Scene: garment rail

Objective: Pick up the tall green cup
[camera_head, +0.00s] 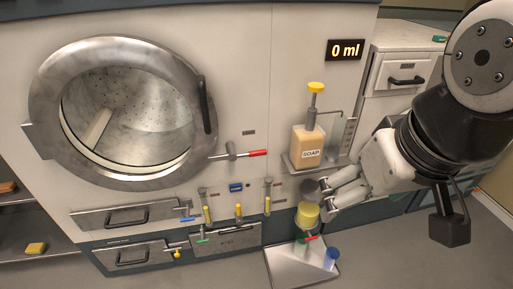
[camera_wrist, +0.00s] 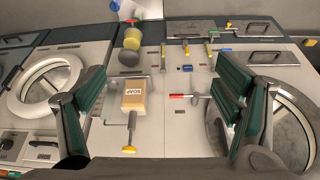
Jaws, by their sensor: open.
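A small green shape (camera_head: 301,240), which may be the green cup, shows at the back of a metal tray (camera_head: 288,272) at the lower middle of the head view. A yellow cylinder under a grey round part hides most of it, so its height cannot be told. My gripper (camera_head: 333,190) is beside the grey part, above and to the right of the green shape. In the wrist view my gripper (camera_wrist: 165,100) has its two dark green fingers wide apart with nothing between them. I cannot make out the green cup clearly in the wrist view.
A blue cup (camera_head: 332,258) stands at the tray's right side. The yellow cylinder (camera_head: 307,213) with a red-handled valve is above the tray. A soap dispenser (camera_head: 308,145) sits on a shelf close to my gripper. The washer front (camera_head: 120,110) with levers and drawers fills the left.

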